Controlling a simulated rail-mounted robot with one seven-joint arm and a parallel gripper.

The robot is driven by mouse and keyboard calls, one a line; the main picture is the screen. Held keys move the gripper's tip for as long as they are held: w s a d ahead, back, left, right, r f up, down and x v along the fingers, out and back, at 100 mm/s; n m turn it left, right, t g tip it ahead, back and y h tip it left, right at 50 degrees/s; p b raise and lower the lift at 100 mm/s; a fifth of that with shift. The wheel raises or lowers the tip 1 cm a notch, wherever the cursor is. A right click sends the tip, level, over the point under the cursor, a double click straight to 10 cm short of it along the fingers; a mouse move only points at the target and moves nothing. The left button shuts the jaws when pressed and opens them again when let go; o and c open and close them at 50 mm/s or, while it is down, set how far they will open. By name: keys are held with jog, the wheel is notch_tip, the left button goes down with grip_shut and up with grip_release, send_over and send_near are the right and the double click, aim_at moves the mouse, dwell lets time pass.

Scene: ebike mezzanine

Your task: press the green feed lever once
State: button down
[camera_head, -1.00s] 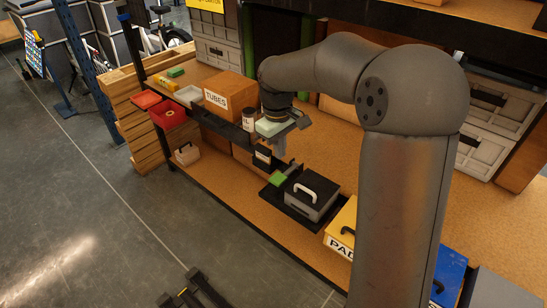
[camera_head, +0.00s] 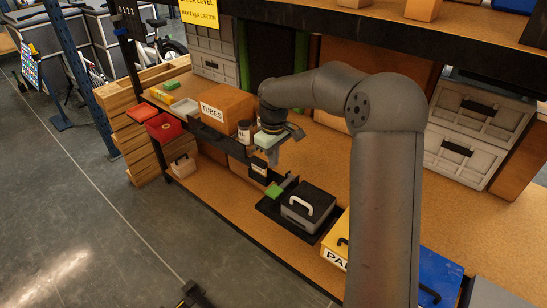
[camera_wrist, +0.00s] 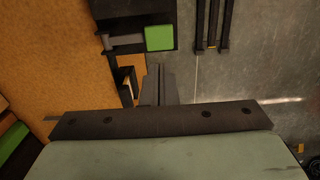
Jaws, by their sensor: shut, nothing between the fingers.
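The green feed lever shows as a green pad (camera_head: 274,191) at the left end of a dark tray in the head view. In the wrist view the green pad (camera_wrist: 159,38) sits at the end of a short grey bar (camera_wrist: 125,41) in a dark housing. My gripper (camera_head: 274,160) points down above and slightly behind the pad in the head view, apart from it. Its fingers are together and empty. In the wrist view my gripper (camera_wrist: 158,72) shows below the pad, with a visible gap between them.
A dark box with a white handle (camera_head: 309,207) stands right of the lever. A small dark container with a pale label (camera_head: 259,167) stands close left of my gripper. The TUBES box (camera_head: 227,104) and a white jar (camera_head: 244,131) are further left. Open floor lies in front.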

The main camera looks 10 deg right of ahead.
aim_at(274, 190)
notch_tip(274, 190, down, 11)
jog(key=shift+r+p, duration=0.2)
jog(key=shift+p, duration=0.5)
